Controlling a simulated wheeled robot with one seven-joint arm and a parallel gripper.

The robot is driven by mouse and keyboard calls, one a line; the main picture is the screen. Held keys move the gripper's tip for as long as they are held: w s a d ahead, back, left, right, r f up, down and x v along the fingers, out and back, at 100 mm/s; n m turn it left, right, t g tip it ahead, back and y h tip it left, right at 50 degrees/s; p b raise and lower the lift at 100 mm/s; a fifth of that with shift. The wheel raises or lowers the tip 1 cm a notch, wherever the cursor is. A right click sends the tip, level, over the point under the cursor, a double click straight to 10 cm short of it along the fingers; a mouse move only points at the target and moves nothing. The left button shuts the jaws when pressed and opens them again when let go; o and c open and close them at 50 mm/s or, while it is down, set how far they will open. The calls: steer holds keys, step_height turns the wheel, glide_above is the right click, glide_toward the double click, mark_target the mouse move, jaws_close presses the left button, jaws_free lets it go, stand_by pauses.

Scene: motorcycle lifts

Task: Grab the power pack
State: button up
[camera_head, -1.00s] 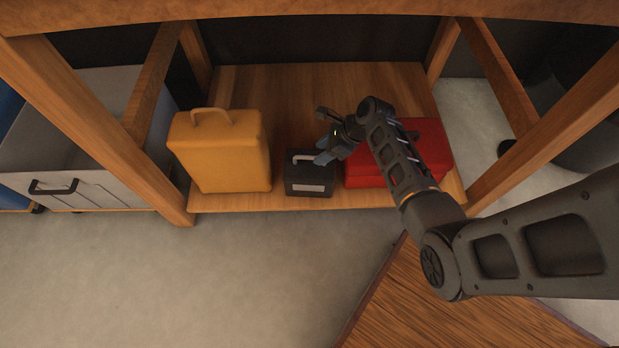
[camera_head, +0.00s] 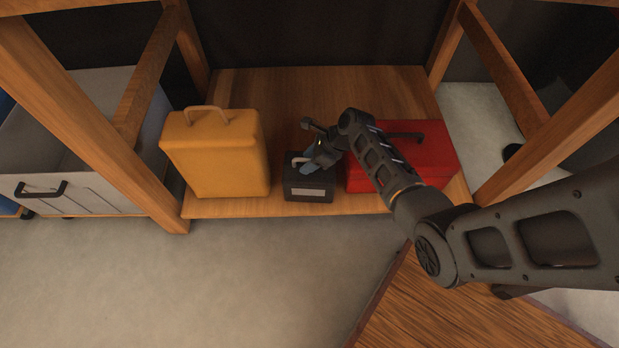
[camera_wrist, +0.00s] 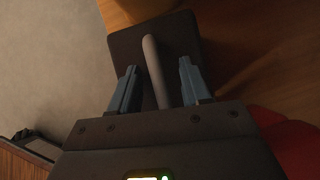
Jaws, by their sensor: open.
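The power pack looks to be the small dark grey box (camera_head: 308,190) with a pale label on its front and a grey handle on top. It stands on the low wooden shelf between a yellow case and a red case. My gripper (camera_head: 306,163) is over its top, at the handle. In the wrist view the dark box (camera_wrist: 185,42) lies beyond my open gripper (camera_wrist: 157,85), and its handle (camera_wrist: 153,68) runs between the two blue fingers with gaps on both sides. In the head view my gripper hides part of the box's top.
A yellow case (camera_head: 215,155) stands close on the left. A red case (camera_head: 425,150) stands on the right, partly behind my arm. The wooden shelf (camera_head: 300,95) is bare behind them. Wooden posts frame both sides, and a grey bin (camera_head: 95,150) is at far left.

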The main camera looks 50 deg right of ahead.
steer(key=shift+c, duration=0.5)
jaws_close()
stand_by(0.7)
steer(key=shift+r, duration=0.1)
